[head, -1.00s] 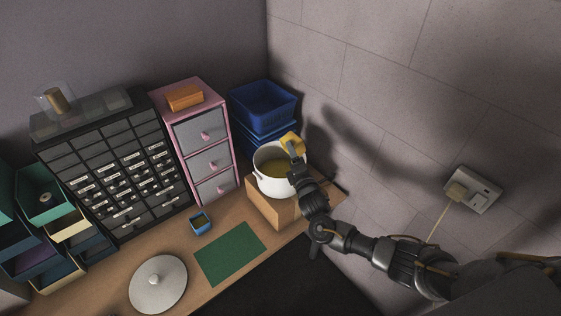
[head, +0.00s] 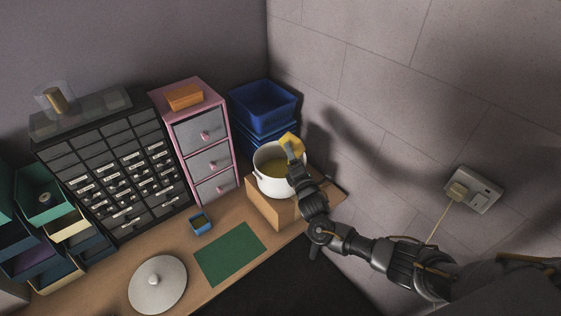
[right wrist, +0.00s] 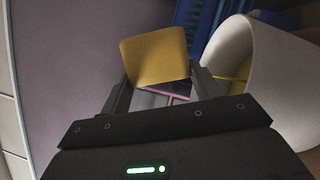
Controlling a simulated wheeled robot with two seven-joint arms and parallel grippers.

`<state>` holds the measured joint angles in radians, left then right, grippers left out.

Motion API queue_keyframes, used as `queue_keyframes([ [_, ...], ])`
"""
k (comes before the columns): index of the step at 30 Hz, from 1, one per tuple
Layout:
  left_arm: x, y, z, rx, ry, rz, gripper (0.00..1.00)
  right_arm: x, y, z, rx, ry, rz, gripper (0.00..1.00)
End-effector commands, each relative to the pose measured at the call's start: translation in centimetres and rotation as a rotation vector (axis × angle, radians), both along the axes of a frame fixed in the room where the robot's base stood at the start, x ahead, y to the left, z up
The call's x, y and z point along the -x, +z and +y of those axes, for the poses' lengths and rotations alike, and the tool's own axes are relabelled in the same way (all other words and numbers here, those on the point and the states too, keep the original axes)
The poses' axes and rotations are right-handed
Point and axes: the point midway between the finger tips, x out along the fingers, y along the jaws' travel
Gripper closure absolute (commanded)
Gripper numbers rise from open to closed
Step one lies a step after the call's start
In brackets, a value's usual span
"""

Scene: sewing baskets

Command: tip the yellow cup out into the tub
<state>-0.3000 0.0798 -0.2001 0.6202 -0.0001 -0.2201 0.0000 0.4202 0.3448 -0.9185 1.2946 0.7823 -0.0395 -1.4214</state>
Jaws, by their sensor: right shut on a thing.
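The yellow cup (head: 293,139) is held in my right gripper (head: 294,160), above the right rim of the white tub (head: 274,184). The tub stands on a wooden block and has something yellowish inside. In the right wrist view the cup (right wrist: 155,58) sits between the two fingers of my right gripper (right wrist: 165,92), and the tub (right wrist: 262,65) is beside it on the right. The cup looks tilted; its inside is hidden, so I cannot tell what it holds. My left gripper is out of view.
The wooden block (head: 266,208) stands at the table's right end, near the wall. Stacked blue baskets (head: 262,118) and a pink drawer unit (head: 228,150) stand behind. A round lid (head: 157,290), green mat (head: 230,254) and small blue box (head: 200,224) lie in front.

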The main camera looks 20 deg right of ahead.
Motion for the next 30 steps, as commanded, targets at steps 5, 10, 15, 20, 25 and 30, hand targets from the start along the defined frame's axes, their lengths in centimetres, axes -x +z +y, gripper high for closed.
queue_keyframes([
  [5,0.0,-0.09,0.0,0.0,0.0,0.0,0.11,0.02,-0.02,0.07,0.017,0.001,-0.009,0.65],
  [10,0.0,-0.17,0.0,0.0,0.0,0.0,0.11,0.04,-0.06,0.07,0.035,0.001,-0.015,0.65],
  [15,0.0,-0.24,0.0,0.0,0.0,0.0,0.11,0.06,-0.1,0.16,0.052,0.001,-0.022,0.65],
  [20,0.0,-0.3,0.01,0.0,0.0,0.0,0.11,0.09,-0.12,0.25,0.069,0.0,-0.028,0.65],
  [25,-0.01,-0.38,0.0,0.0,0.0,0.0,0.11,0.1,-0.16,0.29,0.087,0.001,-0.036,0.65],
  [30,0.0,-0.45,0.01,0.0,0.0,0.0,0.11,0.12,-0.21,0.27,0.104,0.001,-0.043,0.65],
])
